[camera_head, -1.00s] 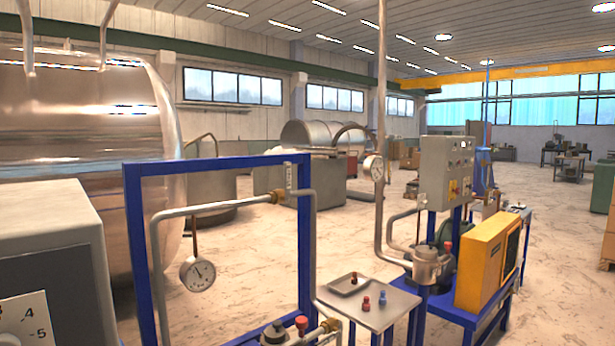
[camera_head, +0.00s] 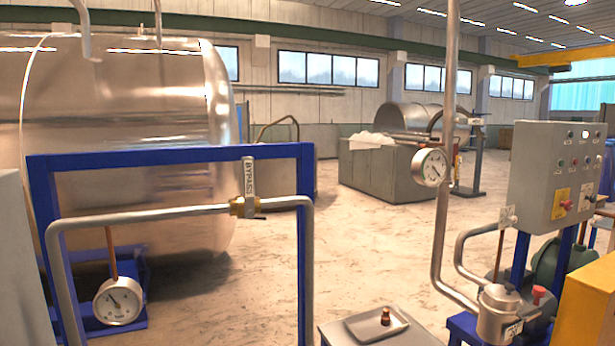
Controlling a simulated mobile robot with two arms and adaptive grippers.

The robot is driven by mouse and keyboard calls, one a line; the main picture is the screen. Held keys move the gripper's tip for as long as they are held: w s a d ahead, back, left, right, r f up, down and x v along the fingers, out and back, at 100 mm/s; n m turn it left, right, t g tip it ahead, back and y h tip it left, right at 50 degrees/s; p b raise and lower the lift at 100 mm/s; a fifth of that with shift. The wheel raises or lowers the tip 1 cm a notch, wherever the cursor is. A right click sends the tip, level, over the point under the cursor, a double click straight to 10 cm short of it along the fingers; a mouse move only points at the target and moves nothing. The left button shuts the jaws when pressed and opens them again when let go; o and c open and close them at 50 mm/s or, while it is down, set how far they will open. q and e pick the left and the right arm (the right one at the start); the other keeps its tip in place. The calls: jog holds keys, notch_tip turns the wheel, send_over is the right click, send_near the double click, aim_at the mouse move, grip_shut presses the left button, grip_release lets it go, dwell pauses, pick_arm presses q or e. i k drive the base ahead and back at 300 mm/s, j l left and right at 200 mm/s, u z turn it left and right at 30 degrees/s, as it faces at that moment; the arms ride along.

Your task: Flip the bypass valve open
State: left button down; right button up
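The bypass valve (camera_head: 244,207) is a brass body in the horizontal grey pipe (camera_head: 150,214) that runs inside a blue frame (camera_head: 170,155). Its flat grey handle (camera_head: 249,177), lettered BYPASS, stands upright above the body, across the line of the pipe. Neither of my grippers shows in the head view, and nothing touches the handle.
A pressure gauge (camera_head: 118,301) hangs at the lower left of the frame. A small table (camera_head: 340,333) bears a tray with a small brown-red object (camera_head: 385,316). A control box (camera_head: 556,178) and a metal pot (camera_head: 498,312) stand right. A large steel tank (camera_head: 120,120) is behind.

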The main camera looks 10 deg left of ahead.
aim_at(247, 163)
jog(key=i+l, duration=0.25)
jog(key=i+l+u, duration=0.1)
jog(key=l, duration=0.35)
jog(key=i+l, duration=0.35)
